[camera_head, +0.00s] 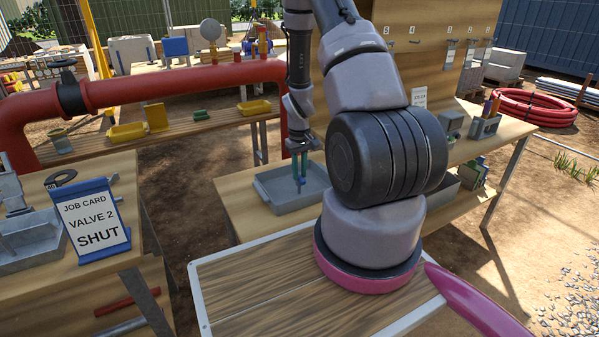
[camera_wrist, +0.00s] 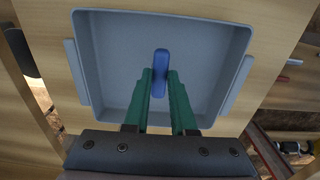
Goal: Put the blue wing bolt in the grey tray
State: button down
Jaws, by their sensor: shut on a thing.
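The blue wing bolt (camera_wrist: 160,72) is between the green fingertips of my gripper (camera_wrist: 160,88) in the wrist view. My gripper is shut on it. The grey tray (camera_wrist: 88,70) lies below, and the bolt shows against the tray's floor, inside its walls. In the head view my gripper (camera_head: 299,172) points down over the grey tray (camera_head: 262,190) on the wooden bench, with the fingers within the tray's outline. The tray looks otherwise empty. I cannot tell whether the bolt touches the tray floor. My arm hides the tray's right side in the head view.
A red pipe (camera_head: 190,85) runs behind the tray's bench. A job card reading "VALVE 2 SHUT" (camera_head: 90,222) stands on the left bench. A wooden board with hooks (camera_head: 435,50) rises behind my arm. Bare bench (camera_head: 235,208) shows left of the tray.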

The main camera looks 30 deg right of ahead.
jog(key=shift+f, duration=0.2)
jog(key=c, duration=0.7)
grip_release()
jog(key=shift+c, duration=0.2)
jog(key=shift+r, duration=0.1)
jog(key=s+a+r+m+t, duration=0.1)
jog(key=s+a+r+t, duration=0.15)
jog(key=r, duration=1.35)
jog(key=s+a+r+m+t, duration=0.15)
jog(key=a+r, duration=0.25)
jog(key=r, duration=1.1)
jog(key=s+a+r+m+t+y, duration=0.1)
jog(key=s+a+r, duration=0.2)
jog(key=s+r, duration=0.4)
jog(key=s+a+r+m+t+y, duration=0.1)
jog(key=s+a+r+t, duration=0.1)
jog(key=s+a+r, duration=0.2)
jog(key=s+r, duration=0.2)
jog(key=s, duration=0.2)
jog(key=shift+s+r, duration=0.35)
jog(key=shift+d, duration=0.1)
